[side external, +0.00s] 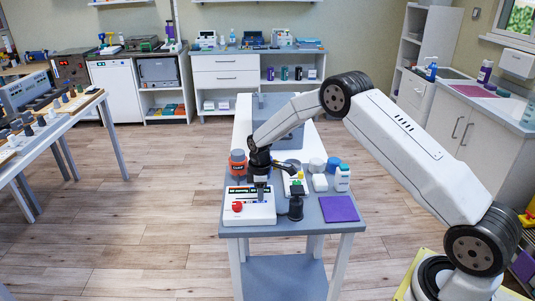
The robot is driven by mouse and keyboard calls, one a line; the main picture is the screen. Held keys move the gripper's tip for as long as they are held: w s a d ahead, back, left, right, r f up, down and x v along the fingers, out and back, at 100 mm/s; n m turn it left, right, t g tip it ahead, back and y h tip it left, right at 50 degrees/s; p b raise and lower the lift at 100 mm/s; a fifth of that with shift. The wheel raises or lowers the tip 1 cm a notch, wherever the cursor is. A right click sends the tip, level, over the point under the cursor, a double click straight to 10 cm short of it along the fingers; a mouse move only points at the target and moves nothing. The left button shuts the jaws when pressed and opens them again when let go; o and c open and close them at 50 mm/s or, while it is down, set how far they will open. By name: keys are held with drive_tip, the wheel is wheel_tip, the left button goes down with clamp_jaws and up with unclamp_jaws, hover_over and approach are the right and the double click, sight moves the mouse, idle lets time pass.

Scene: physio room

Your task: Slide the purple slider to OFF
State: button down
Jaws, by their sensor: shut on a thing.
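A white control panel (262,218) lies at the front left of the grey-topped table, with a red knob (237,206) on its left part. My gripper (261,198) points down at the right part of the panel, its fingers low against the panel's face. It is shut on the purple slider, which is mostly hidden between the fingers. The slider's exact place along its track and the OFF mark are too small to read from this view.
Behind the panel stands an orange-red jar (238,163). To the right are a dark upright object (296,207), a white bottle with a blue cap (342,179) and a purple mat (339,209). Small white containers (320,182) crowd the table behind them.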

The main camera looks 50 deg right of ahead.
sight(249, 198)
drive_tip(key=shift+w+a, duration=1.25)
drive_tip(key=shift+c, duration=2.4)
unclamp_jaws()
drive_tip(key=shift+r, duration=0.1)
wheel_tip(249, 198, up, 8)
